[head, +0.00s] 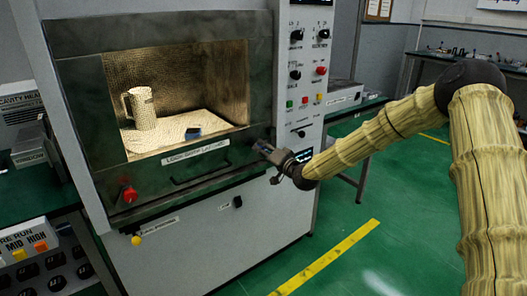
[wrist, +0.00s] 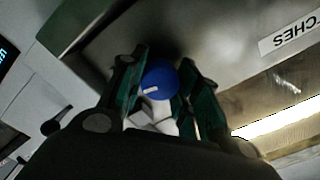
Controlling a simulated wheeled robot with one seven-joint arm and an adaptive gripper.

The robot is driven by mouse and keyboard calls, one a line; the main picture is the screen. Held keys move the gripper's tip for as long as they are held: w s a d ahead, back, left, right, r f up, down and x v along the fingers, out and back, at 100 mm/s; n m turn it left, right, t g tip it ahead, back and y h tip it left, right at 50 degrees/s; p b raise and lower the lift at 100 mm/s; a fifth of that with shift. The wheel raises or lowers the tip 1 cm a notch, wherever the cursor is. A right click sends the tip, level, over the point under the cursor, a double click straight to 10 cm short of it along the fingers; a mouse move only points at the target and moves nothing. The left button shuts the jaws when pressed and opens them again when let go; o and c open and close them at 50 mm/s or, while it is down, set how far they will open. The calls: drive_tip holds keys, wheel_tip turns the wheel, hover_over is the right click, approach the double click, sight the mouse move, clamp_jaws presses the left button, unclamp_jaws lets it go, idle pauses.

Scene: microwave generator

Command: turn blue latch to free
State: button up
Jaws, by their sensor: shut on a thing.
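The blue latch (wrist: 159,79) is a round blue knob with a white mark, seen in the wrist view on the dark front of the microwave generator. My gripper (wrist: 158,90) has its two fingers on either side of the knob and is shut on it. In the head view my gripper (head: 264,148) reaches the lower right corner of the dark door frame (head: 88,125), and the knob is mostly hidden by the fingers there. A red latch (head: 130,194) is at the lower left of the door.
A labelled handle bar (head: 197,178) runs along the door bottom. Behind the window are a mug (head: 143,108) and a small dark blue item (head: 193,133). A control panel (head: 304,80) with knobs and buttons stands right of the door.

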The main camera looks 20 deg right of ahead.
drive_tip(key=m+b, duration=0.1)
drive_tip(key=m, duration=0.1)
drive_tip(key=m+b, duration=0.1)
drive_tip(key=m, duration=0.2)
drive_tip(key=shift+d+f+m, duration=0.1)
drive_tip(key=shift+f+m, duration=0.1)
drive_tip(key=shift+m, duration=0.1)
drive_tip(key=shift+r+m+b, duration=0.15)
drive_tip(key=shift+m+b, duration=1.2)
drive_tip(key=shift+m, duration=0.55)
drive_tip(key=o, duration=1.1)
drive_tip(key=shift+c, duration=0.2)
drive_tip(key=v, duration=1.2)
